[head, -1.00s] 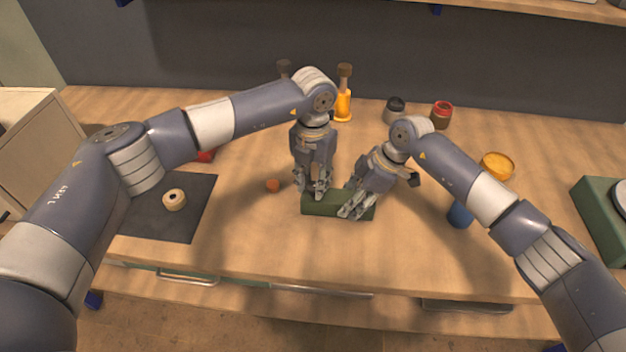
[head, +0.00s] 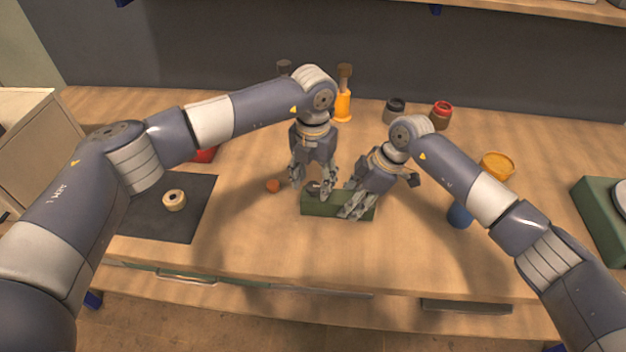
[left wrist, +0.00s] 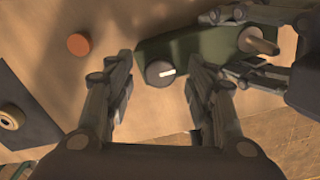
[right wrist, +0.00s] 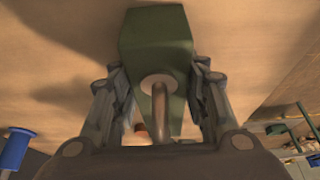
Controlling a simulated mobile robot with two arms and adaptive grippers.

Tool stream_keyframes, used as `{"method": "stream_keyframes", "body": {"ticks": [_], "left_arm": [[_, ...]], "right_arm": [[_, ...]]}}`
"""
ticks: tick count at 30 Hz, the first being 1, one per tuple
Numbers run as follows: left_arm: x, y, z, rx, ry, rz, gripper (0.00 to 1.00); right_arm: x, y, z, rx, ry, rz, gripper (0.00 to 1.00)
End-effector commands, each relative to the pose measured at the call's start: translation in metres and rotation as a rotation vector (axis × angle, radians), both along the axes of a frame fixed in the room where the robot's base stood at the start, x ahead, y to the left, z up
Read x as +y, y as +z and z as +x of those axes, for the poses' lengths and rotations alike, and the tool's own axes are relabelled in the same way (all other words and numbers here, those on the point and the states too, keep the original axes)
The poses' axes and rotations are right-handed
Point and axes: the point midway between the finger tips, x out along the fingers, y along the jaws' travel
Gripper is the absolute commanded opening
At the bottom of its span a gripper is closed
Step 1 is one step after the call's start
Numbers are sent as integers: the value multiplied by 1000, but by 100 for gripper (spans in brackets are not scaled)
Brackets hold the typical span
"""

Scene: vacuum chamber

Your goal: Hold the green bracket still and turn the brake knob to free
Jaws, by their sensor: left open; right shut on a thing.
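The green bracket (head: 322,208) lies on the bench in front of me. My right gripper (head: 354,208) is shut on its right part. In the right wrist view the bracket (right wrist: 155,38) runs between the two fingers, with a brownish post (right wrist: 158,92) standing on it. The brake knob (left wrist: 159,73) is dark and round with a white pointer mark, at the bracket's other end. The white mark points right and slightly up in the left wrist view. My left gripper (head: 311,189) is open, its fingers apart on either side of the knob in view; I see no contact.
An orange-red disc (head: 273,186) lies left of the bracket. A dark mat (head: 190,215) with a cream ring (head: 174,200) is farther left. A blue item (head: 460,215) stands near my right forearm. Jars and an orange-based tool (head: 343,105) stand at the back.

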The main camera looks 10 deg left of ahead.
Motion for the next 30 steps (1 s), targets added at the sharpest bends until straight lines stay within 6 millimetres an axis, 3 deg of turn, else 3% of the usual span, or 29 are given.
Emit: {"method": "stream_keyframes", "body": {"ticks": [15,21,30], "left_arm": [[0,98,1,-5,1,-2,50],[0,114,0,-2,1,-1,50],[0,115,0,-1,1,-2,50]], "right_arm": [[-1,-2,-1,4,0,-3,19],[-1,-2,-1,4,1,-3,19],[-1,-2,-1,4,1,-3,19]]}}
